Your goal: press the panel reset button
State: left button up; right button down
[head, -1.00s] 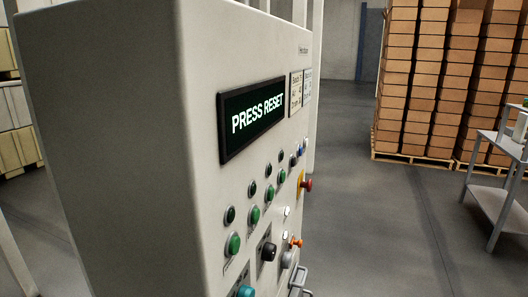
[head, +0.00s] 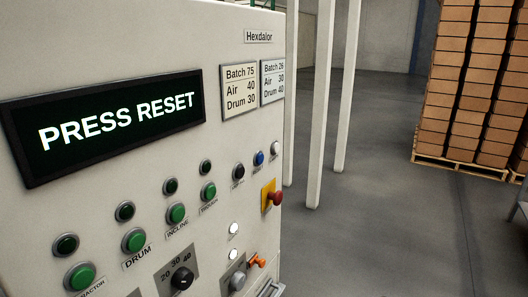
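The control panel (head: 225,50) fills the left of the head view, and its screen (head: 110,120) reads PRESS RESET. A row at the right holds a black button (head: 238,171), a blue button (head: 258,158) and a white button (head: 274,147). Their small labels are too small to read, so I cannot tell which is the reset button. Several green buttons, one of them over the DRUM label (head: 134,240), run along the lower left under small dark green lamps. Neither of my grippers is in view.
A red mushroom button on a yellow plate (head: 267,190) sticks out near the panel's right edge. A black dial (head: 181,279) and an orange-handled switch (head: 256,262) sit lower. White posts (head: 322,100) stand behind. Stacked boxes (head: 460,90) stand at the right; grey floor lies between.

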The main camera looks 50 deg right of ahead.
aim_at(260, 160)
jog(key=k+l, duration=0.15)
jog(key=l, duration=0.25)
jog(key=k+l, duration=0.15)
jog(key=l, duration=0.25)
jog(key=k+l+u, duration=0.1)
jog(key=l, duration=0.3)
jog(key=k, duration=0.1)
